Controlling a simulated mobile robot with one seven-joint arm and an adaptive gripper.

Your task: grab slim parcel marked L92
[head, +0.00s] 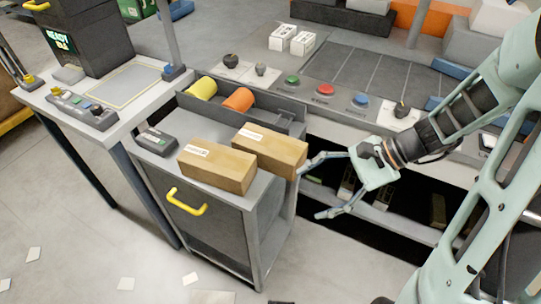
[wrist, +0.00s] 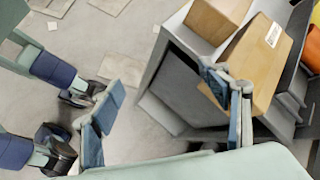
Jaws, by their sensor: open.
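Two brown cardboard parcels lie side by side on a grey cabinet, each with a white label too small to read, so I cannot tell which is L92. The left parcel (head: 217,171) sits nearer the cabinet's front; the right parcel (head: 270,150) sits by its right edge. In the wrist view the right parcel (wrist: 252,68) is partly behind one finger, and the left parcel (wrist: 219,17) is at the top. My gripper (head: 314,190) is open and empty, just right of the right parcel. Its fingers also show in the wrist view (wrist: 168,108). Contact with the parcel is unclear.
The grey cabinet (head: 215,227) has a yellow handle. A yellow roll (head: 201,88) and an orange roll (head: 239,99) lie in a dark tray behind the parcels. A small dark device (head: 156,141) sits left. A bench with coloured buttons stands behind; open floor lies in front.

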